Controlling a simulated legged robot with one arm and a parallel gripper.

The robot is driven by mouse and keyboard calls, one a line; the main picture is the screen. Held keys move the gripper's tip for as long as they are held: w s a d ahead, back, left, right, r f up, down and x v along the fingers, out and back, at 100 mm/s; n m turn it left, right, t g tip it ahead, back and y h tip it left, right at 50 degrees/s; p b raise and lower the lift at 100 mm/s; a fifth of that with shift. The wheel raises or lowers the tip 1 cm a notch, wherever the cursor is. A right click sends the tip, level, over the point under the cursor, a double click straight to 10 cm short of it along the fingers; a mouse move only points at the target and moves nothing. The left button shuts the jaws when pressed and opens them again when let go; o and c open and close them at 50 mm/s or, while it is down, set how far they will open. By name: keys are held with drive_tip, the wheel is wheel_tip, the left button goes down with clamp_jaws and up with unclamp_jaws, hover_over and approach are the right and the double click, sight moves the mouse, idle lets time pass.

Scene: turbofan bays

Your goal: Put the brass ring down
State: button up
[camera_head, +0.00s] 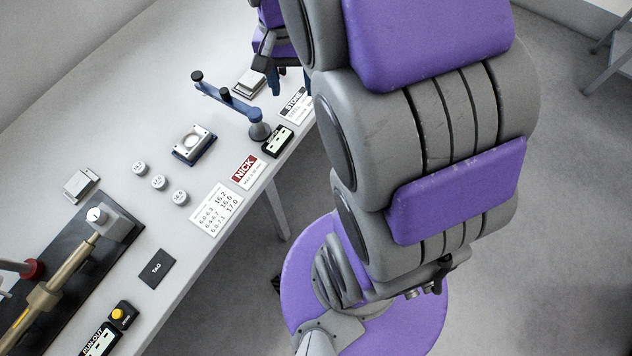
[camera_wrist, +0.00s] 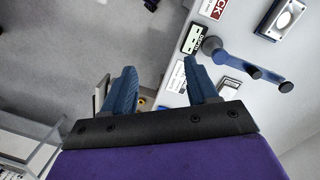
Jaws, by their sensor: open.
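My gripper (camera_head: 272,72) is at the top of the head view, over the far part of the bench and partly hidden by my arm. In the wrist view my gripper (camera_wrist: 160,66) has its two blue fingers wide apart, with nothing held between them. A small brass-coloured piece (camera_wrist: 141,101) shows low between the fingers, beyond them, beside the bench edge. It is too small and partly covered to tell whether it is the brass ring. No clear brass ring shows in the head view.
The bench (camera_head: 130,125) carries a blue stand (camera_head: 235,105), a display gauge (camera_head: 278,142), a square block with a round top (camera_head: 193,145), several small round weights (camera_head: 158,182), and a brass-coloured rod fixture (camera_head: 60,270). Open floor (camera_wrist: 70,50) lies left of the bench in the wrist view.

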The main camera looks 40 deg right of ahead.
drive_tip(key=s+a+f+n, duration=0.1)
drive_tip(key=s+a+n, duration=0.3)
drive_tip(key=s, duration=0.5)
drive_tip(key=s+a+f+n, duration=0.2)
drive_tip(key=s+a+n, duration=0.2)
drive_tip(key=s, duration=0.6)
drive_tip(key=shift+s+f+g, duration=0.15)
drive_tip(key=shift+f+g, duration=0.05)
drive_tip(key=shift+g, duration=0.1)
